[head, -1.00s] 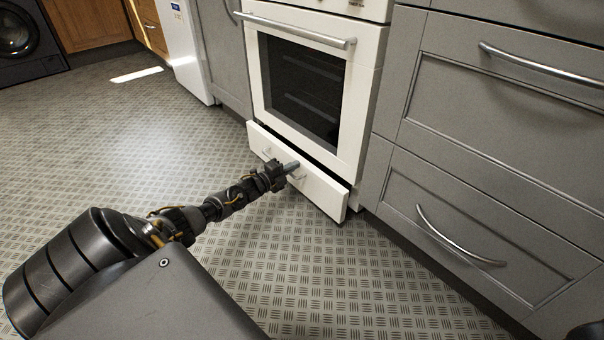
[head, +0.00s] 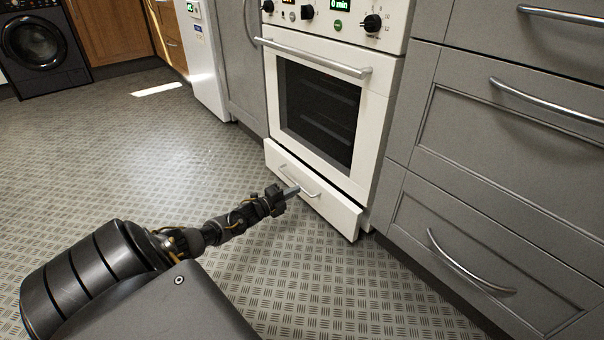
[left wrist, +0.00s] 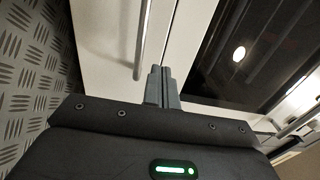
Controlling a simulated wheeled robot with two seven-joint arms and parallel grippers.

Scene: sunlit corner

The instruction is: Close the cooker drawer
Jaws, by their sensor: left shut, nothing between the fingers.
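The cooker (head: 372,125) is white with a dark glass oven door. Its low white drawer (head: 338,212) is near the floor and still stands out a little from the cooker front, with its right side edge showing. The drawer has a thin curved handle (head: 312,193). My left gripper (head: 291,191) is shut and empty, its fingertips at the drawer front by the handle. In the left wrist view the shut fingers (left wrist: 161,76) point at the white drawer front (left wrist: 105,45) beside the handle (left wrist: 143,38); I cannot tell whether they touch. My right gripper is out of view.
Grey cabinet drawers (head: 480,205) with bar handles stand right of the cooker. A grey cabinet (head: 243,65) and a white appliance (head: 205,60) stand left of it. A dark washing machine (head: 40,50) is far left. The patterned floor (head: 170,150) is clear.

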